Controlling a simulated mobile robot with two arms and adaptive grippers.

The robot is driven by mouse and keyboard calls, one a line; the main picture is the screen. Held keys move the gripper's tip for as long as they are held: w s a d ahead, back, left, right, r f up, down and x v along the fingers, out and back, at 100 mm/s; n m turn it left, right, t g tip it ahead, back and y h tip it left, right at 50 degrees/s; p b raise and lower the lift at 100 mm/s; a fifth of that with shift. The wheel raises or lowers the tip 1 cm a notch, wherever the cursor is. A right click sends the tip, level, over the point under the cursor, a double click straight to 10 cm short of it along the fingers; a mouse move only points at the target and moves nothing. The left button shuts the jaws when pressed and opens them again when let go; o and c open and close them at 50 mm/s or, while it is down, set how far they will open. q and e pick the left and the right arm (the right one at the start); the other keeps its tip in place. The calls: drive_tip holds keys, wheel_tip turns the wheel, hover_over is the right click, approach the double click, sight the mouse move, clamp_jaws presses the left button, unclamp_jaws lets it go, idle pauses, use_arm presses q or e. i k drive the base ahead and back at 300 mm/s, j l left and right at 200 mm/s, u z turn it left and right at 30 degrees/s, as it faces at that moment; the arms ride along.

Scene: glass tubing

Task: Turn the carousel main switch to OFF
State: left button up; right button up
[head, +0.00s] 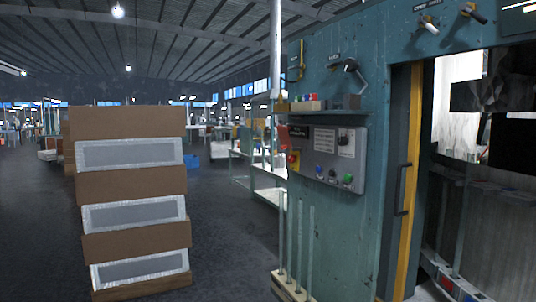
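A grey control panel (318,172) is mounted on the teal machine wall (375,100), right of centre. At its left edge is a red and yellow switch (293,160), which looks like a rotary main switch. Its position and lettering are too small to read. The panel also has a black knob (343,140) and blue, dark and green buttons along its lower part. Neither of my grippers is in view, and nothing touches the panel.
Stacked brown cartons (127,120) stand at the left. Dark floor (225,250) lies open between them and the machine. Upright glass tubes (299,240) stand in a holder (292,288) below the panel. At right are a yellow-edged door frame (411,170) and two levers (428,25) above.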

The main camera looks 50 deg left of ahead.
sight(290, 159)
drive_tip(key=u, duration=1.25)
drive_tip(key=i+j+u, duration=0.3)
drive_tip(key=i, duration=0.25)
drive_tip(key=i+j+u, duration=0.25)
drive_tip(key=i+j, duration=0.15)
drive_tip(key=i, duration=0.15)
drive_tip(key=i+j+u, duration=0.15)
drive_tip(key=i+u, duration=0.15)
drive_tip(key=i, duration=0.3)
drive_tip(key=i+u, duration=0.25)
drive_tip(key=i, duration=0.35)
drive_tip(key=i+j+z, duration=0.15)
drive_tip(key=i+z, duration=0.2)
drive_tip(key=i, duration=0.25)
drive_tip(key=i+j+z, duration=0.4)
drive_tip(key=i, duration=0.2)
drive_tip(key=i+j+z, duration=0.35)
drive_tip(key=i, duration=0.2)
